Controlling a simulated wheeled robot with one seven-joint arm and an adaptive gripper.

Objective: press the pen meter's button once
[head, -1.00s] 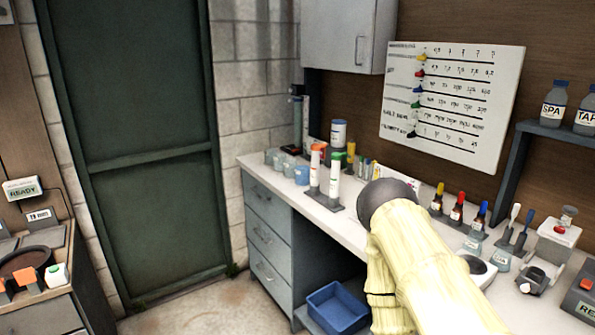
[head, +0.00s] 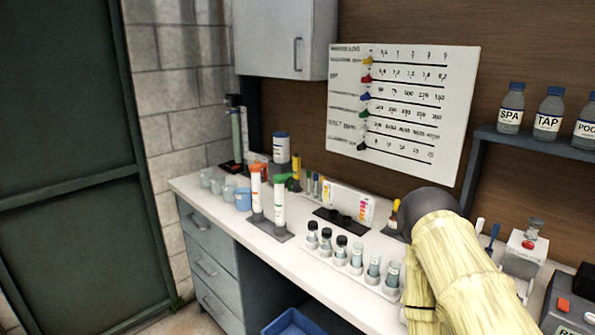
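I cannot make out the pen meter or its button for certain. Two upright white tubes stand in a dark holder on the left part of the white counter, one with an orange top (head: 256,192) and one with a green top (head: 280,205). I cannot tell whether either is a pen meter. My pale yellow arm crosses the lower right, with a dark round joint, and hides part of the counter. My gripper does not show.
On the counter (head: 205,190) are several small cups, a rack of vials (head: 340,258), a colour card (head: 347,203) and a white device with a red button (head: 528,250). A shelf (head: 520,140) holds labelled bottles. A blue bin (head: 292,322) is below.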

